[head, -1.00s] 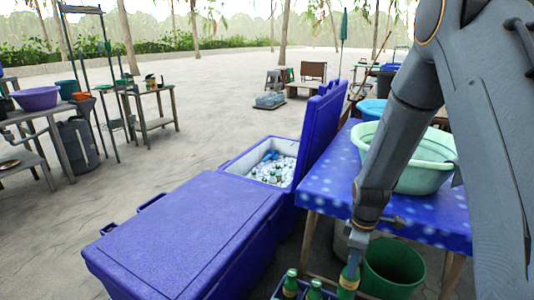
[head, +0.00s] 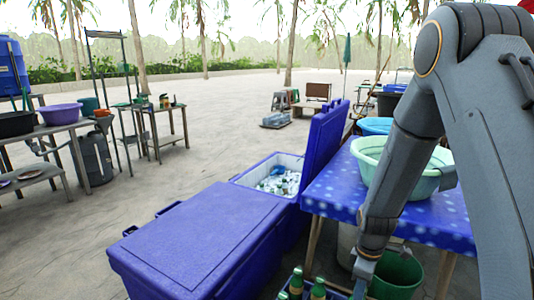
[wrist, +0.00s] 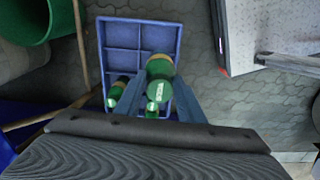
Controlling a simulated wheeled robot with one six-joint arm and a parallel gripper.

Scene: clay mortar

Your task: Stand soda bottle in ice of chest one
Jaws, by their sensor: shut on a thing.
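My gripper (wrist: 158,96) is shut on a green soda bottle (wrist: 158,70) with a tan band, seen from above in the wrist view. The bottle is over or in a blue divided crate (wrist: 140,21); I cannot tell if its base is clear of it. In the head view my gripper (head: 361,284) is at the bottom edge and its bottle is mostly cut off. A blue chest (head: 248,168) stands open, its lid (head: 322,140) raised, with ice (head: 286,184) and some items inside. I see no number on it.
Other green bottles (head: 318,288) stand in the crate. A closed blue chest (head: 195,250) is in front of the open one. A blue spotted table (head: 330,198) with a pale green basin (head: 436,183) is right of it. A green bucket (head: 398,272) stands below.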

